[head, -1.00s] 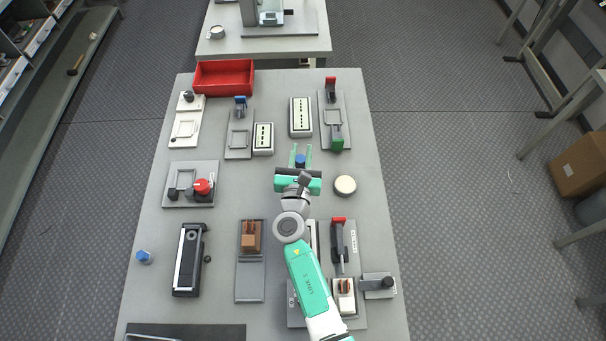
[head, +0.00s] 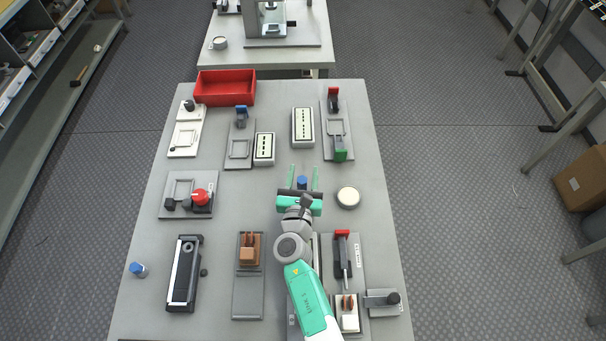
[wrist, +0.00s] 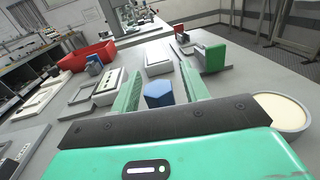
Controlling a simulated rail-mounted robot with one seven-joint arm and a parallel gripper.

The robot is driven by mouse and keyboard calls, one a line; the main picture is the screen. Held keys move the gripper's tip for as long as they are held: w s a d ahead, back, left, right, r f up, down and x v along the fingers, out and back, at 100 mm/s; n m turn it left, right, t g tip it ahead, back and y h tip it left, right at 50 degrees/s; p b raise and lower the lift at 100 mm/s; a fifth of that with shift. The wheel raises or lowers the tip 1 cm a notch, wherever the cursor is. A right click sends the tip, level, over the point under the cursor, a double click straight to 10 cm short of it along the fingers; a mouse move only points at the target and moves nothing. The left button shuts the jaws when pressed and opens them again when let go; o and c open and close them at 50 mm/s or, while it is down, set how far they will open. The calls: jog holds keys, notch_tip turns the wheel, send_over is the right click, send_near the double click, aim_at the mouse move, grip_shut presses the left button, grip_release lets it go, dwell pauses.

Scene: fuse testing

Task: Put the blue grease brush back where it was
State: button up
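A small blue piece (head: 302,182), which looks like the top of the grease brush, stands between the fingers of my gripper (head: 303,172). In the wrist view the blue faceted piece (wrist: 158,95) shows between the two green fingers, with a gap visible on each side. My gripper is open around it. The brush's lower part is hidden behind the gripper body. A round cream-filled dish (head: 348,197) is just right of my gripper, and it also shows in the wrist view (wrist: 282,112).
Another small blue-topped item (head: 138,269) is at the table's left edge. Beyond my gripper are two white slotted blocks (head: 303,127) (head: 264,148) and a fixture with a green handle (head: 340,155). A red bin (head: 225,88) stands at the far left corner. Bare table lies left of my gripper.

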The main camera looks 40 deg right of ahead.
aim_at(301, 186)
jog(key=shift+r+p, duration=0.3)
jog(key=p+v, duration=0.2)
jog(key=v, duration=0.2)
jog(key=shift+s+a, duration=0.1)
jog(key=shift+a, duration=0.1)
jog(key=shift+s+a+f, duration=0.15)
jog(key=shift+s+a, duration=0.2)
jog(key=shift+a, duration=0.1)
jog(key=w+a+r+m+t, duration=0.1)
jog(key=w+a+r+m, duration=0.15)
jog(key=r+m, duration=0.6)
jog(key=w+a+r+m+t, duration=0.15)
jog(key=a+r+m, duration=0.25)
jog(key=r, duration=1)
jog(key=w+a+r+m+t, duration=0.1)
jog(key=w+a+r+m, duration=0.2)
jog(key=r+m, duration=0.6)
jog(key=s+a+r+m+t+y, duration=0.1)
jog(key=s+a+r+t+y, duration=0.2)
jog(key=a+r, duration=0.4)
jog(key=s+a+r+m+t+y, duration=0.2)
jog(key=s+a+r+y, duration=0.4)
jog(key=r, duration=0.6)
jog(key=s+a+r+m+t+y, duration=0.1)
jog(key=s+a+r+t+y, duration=0.3)
jog(key=a+r, duration=0.3)
notch_tip(301, 186, up, 3)
jog(key=shift+s+a+f+t+y, duration=0.25)
jog(key=shift+s+a+t+y, duration=0.15)
jog(key=shift+t+y, duration=0.15)
